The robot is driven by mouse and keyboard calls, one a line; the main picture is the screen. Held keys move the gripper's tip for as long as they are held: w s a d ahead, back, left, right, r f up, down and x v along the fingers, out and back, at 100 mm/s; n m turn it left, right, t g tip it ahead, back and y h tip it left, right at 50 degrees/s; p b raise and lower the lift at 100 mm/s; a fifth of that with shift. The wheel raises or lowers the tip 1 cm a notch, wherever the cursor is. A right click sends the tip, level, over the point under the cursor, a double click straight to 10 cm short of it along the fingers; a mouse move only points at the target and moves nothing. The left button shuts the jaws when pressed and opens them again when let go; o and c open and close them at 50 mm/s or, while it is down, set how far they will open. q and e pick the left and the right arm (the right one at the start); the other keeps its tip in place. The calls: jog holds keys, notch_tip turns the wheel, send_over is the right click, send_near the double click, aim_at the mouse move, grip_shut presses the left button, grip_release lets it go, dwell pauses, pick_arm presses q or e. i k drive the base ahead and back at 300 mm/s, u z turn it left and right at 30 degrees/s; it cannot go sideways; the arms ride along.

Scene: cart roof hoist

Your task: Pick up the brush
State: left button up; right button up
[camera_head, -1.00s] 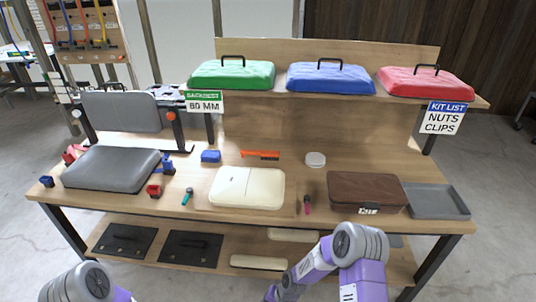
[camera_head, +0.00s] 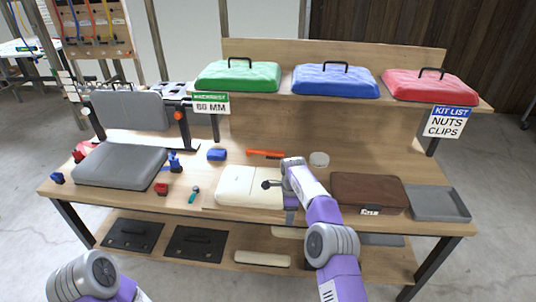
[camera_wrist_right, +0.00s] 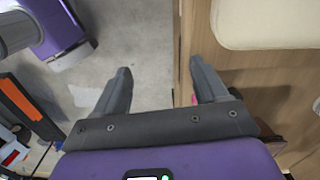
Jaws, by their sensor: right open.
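What looks like the brush, an orange bar with dark bristles (camera_head: 265,154), lies on the table towards the back, behind the cream case (camera_head: 236,184). My right gripper (camera_head: 268,184) is over the cream case in the head view, in front of the brush and apart from it. In the right wrist view the right gripper (camera_wrist_right: 161,78) has its fingers spread, with bare floor and the table edge between them. The brush is not clearly seen in that view. My left gripper is out of view; only part of the left arm shows at the bottom left.
A brown case (camera_head: 368,192) and grey tray (camera_head: 438,203) stand right. A shelf above carries green (camera_head: 238,76), blue (camera_head: 335,81) and red (camera_head: 428,87) lids. A grey pad (camera_head: 119,165) lies left.

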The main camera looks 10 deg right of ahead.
aim_at(269, 153)
jog(key=i, duration=1.5)
